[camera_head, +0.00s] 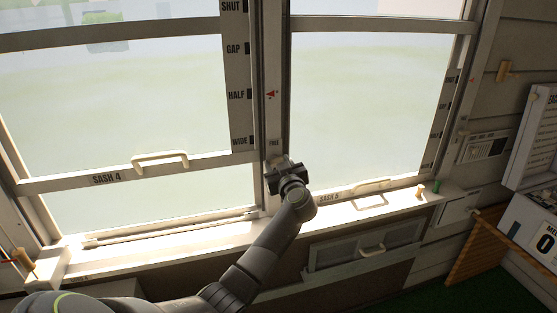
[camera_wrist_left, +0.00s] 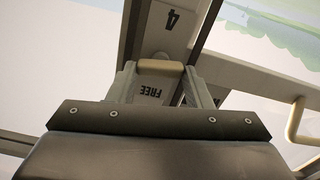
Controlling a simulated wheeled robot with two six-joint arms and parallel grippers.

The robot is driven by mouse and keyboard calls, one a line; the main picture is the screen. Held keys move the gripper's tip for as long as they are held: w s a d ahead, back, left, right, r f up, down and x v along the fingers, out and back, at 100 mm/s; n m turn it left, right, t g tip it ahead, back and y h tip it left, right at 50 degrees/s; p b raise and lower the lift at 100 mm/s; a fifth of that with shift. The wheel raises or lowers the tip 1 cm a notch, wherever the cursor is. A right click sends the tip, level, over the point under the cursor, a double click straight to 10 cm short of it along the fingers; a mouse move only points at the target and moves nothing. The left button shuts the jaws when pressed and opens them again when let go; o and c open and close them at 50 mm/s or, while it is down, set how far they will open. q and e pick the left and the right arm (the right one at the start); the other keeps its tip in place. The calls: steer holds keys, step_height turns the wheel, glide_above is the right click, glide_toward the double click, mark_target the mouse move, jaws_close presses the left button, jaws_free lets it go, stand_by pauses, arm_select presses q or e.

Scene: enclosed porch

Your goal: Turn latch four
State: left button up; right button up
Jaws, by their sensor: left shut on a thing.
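Latch four (camera_wrist_left: 160,68) is a cream bar on the post between two windows, lying across the wrist picture. My left gripper (camera_head: 284,168) is at this post, low down beside the sash 4 rail. In the left wrist view my left gripper (camera_wrist_left: 162,80) is shut on the latch, one finger at each end. The word FREE shows on a plate between the fingers, and a black 4 shows beyond the latch. In the head view the gripper hides most of the latch. My right gripper is not in view.
Sash 4 (camera_head: 105,180) has a cream handle (camera_head: 160,159) and stands raised above the sill (camera_head: 160,238). A red pointer (camera_head: 272,94) is on the post beside HALF. Sash 5 (camera_head: 328,197) is at right. A drawer-like panel (camera_head: 345,254) with a handle is below the sill.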

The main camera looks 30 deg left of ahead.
arm_select(q)
steer(key=n+p, duration=0.3)
steer(key=shift+r+n, duration=0.15)
steer(key=shift+n, duration=0.15)
steer(key=shift+n+p, duration=0.45)
steer(key=shift+n, duration=0.45)
steer(key=n+p, duration=0.1)
steer(key=n, duration=0.1)
steer(key=shift+s+n, duration=0.1)
steer(key=shift+n, duration=0.3)
steer(key=n, duration=0.3)
steer(key=shift+f+n, duration=0.3)
steer(key=shift+a+n, duration=0.1)
steer(key=shift+n, duration=2.1)
steer(key=o, duration=1)
